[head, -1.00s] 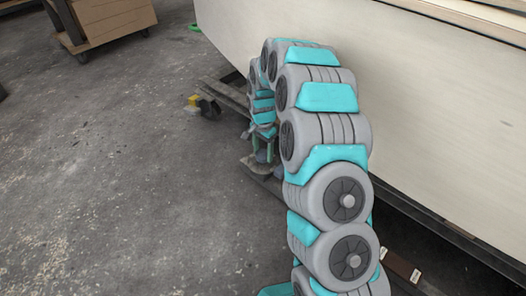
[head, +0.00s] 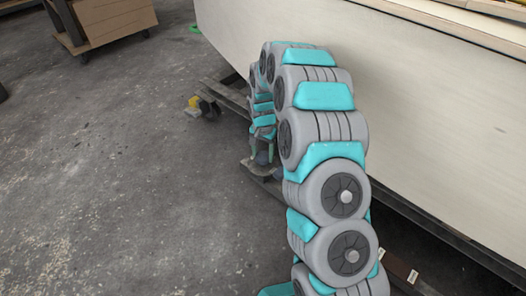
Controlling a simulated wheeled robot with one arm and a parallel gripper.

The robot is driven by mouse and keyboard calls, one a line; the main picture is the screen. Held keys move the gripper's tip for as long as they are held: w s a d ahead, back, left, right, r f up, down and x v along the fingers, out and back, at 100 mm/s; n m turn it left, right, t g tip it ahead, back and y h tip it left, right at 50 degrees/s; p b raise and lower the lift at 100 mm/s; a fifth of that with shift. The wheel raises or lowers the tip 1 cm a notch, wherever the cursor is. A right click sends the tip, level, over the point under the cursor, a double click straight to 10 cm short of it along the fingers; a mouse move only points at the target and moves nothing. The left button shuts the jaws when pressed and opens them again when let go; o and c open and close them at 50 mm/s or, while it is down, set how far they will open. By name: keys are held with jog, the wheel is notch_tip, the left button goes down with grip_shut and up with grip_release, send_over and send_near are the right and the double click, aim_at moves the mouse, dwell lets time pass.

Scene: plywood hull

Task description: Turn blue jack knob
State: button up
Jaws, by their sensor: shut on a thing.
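My arm arches down to the foot of the pale plywood hull in the head view. My gripper (head: 263,151) is at its far end, small and partly hidden by the arm links. It points down and is shut on a small blue-grey thing, which appears to be the blue jack knob (head: 262,158), low by the floor beside the hull. The knob's outline and its turn angle are too small and covered to tell. A flat jack foot or plate (head: 252,168) shows just below it.
The plywood hull (head: 430,130) rises close on the right of my arm. A dark rail (head: 228,95) runs along its base. A yellow and black caster (head: 204,107) stands to the left. The concrete floor at left is clear.

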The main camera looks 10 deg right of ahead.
jog(key=n+p, duration=0.1)
jog(key=n, duration=0.2)
jog(key=shift+r+n, duration=0.1)
jog(key=shift+n, duration=0.3)
jog(key=n+p, duration=0.1)
jog(key=n, duration=0.2)
jog(key=shift+n+p, duration=0.3)
jog(key=shift+p, duration=0.05)
jog(key=n+p, duration=0.1)
jog(key=n, duration=0.2)
jog(key=shift+n, duration=2.1)
jog(key=o, duration=1.4)
